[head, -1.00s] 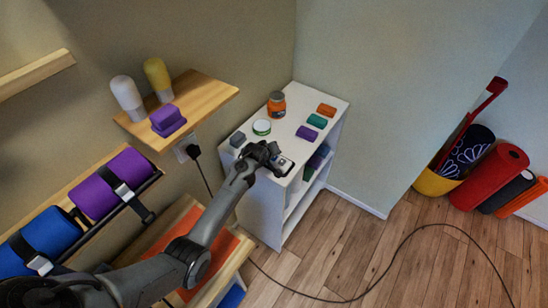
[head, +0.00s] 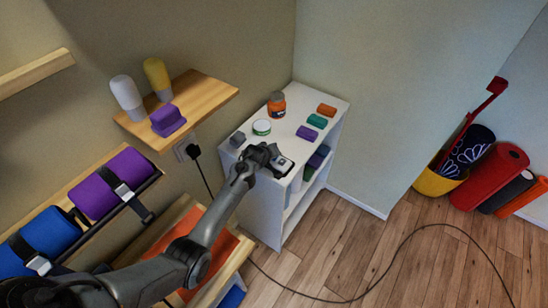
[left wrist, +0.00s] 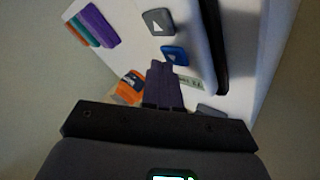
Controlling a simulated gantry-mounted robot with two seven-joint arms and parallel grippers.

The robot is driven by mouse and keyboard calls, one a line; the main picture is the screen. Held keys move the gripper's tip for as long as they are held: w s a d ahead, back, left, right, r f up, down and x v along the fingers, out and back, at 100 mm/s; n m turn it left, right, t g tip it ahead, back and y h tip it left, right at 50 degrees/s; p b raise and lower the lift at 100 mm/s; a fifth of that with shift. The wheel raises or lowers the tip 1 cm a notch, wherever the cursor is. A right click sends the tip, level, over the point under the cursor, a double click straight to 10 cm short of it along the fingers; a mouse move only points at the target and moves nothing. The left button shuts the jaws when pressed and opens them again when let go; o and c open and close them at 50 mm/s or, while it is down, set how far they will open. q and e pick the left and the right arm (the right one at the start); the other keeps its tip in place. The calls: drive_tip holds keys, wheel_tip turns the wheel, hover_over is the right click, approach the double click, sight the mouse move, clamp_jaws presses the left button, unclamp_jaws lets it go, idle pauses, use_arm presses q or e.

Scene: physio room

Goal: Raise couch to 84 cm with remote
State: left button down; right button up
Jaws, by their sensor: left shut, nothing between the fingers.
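The remote (head: 284,166) lies on the front edge of the white cabinet top, partly hidden by my left gripper in the head view. In the left wrist view I see its grey button (left wrist: 158,22) and blue button (left wrist: 175,55), both with arrow marks. A small pale readout (left wrist: 190,82) shows beside my fingers, too blurred to read. My left gripper (left wrist: 163,68) is shut and empty, its fingertips close to the blue button. I cannot tell whether they touch it. The couch is not recognisable in view. My right gripper is not in view.
The white cabinet (head: 290,95) also holds an orange jar (head: 276,104), a round tin (head: 262,127), a grey block (head: 238,139) and coloured blocks (head: 307,133). A wooden shelf (head: 205,95) juts out at left. A cable (head: 400,245) crosses the floor.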

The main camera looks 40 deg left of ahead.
use_arm(q)
drive_tip(key=shift+f, duration=0.3)
idle(0.6)
drive_tip(key=shift+f, duration=0.1)
idle(0.8)
idle(2.4)
idle(2.2)
drive_tip(key=shift+r+p, duration=0.9)
